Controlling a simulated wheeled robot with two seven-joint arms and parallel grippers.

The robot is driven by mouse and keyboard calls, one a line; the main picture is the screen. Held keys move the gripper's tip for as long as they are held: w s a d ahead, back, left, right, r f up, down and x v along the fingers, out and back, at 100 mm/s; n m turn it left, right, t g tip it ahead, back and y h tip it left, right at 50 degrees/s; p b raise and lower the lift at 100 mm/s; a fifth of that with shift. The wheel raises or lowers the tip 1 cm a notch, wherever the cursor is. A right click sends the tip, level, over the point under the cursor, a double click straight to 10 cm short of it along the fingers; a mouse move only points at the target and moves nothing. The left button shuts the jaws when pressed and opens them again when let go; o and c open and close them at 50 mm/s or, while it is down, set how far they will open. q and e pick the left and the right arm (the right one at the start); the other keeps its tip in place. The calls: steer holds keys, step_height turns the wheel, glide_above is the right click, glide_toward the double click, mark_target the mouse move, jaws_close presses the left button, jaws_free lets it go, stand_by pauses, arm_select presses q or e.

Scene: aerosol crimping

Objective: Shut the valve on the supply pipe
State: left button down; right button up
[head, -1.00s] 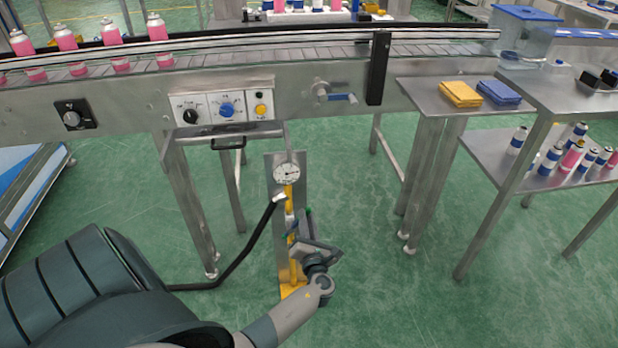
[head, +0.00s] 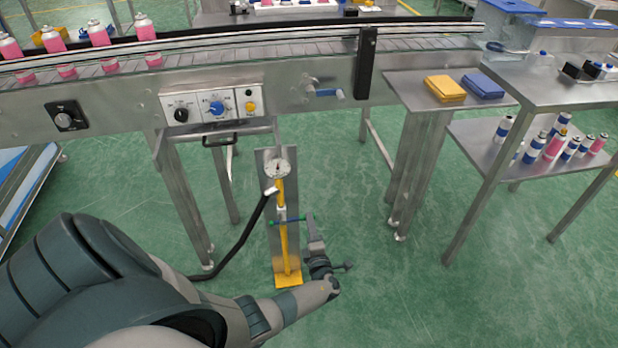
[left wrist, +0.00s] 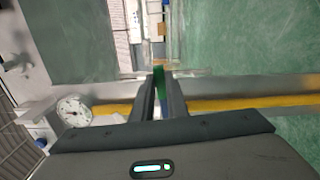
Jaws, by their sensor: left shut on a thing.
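The yellow supply pipe (head: 283,245) runs upright on a metal back plate, below a round white gauge (head: 277,168). The valve's blue and green lever (head: 289,220) lies crosswise to the pipe, nearly level. My left gripper (head: 308,220) is at the lever's right end, right of the pipe, shut on it. In the left wrist view the fingers (left wrist: 160,98) close around the lever, and its green part (left wrist: 158,76) shows beyond them. The yellow pipe (left wrist: 235,104) passes behind the fingers, and the gauge (left wrist: 72,110) is at left. My right gripper is out of view.
A black hose (head: 245,243) joins the pipe from the left. The conveyor (head: 290,105) with its control panel (head: 212,105) is above and behind. A steel table (head: 405,90) stands to the right.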

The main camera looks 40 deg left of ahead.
arm_select(q)
steer(key=shift+f+m, duration=0.4)
steer(key=shift+m, duration=0.2)
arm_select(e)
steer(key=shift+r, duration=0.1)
arm_select(q)
steer(key=c, duration=1.7)
jaws_free()
steer(key=shift+f, duration=0.1)
steer(key=shift+c, duration=0.2)
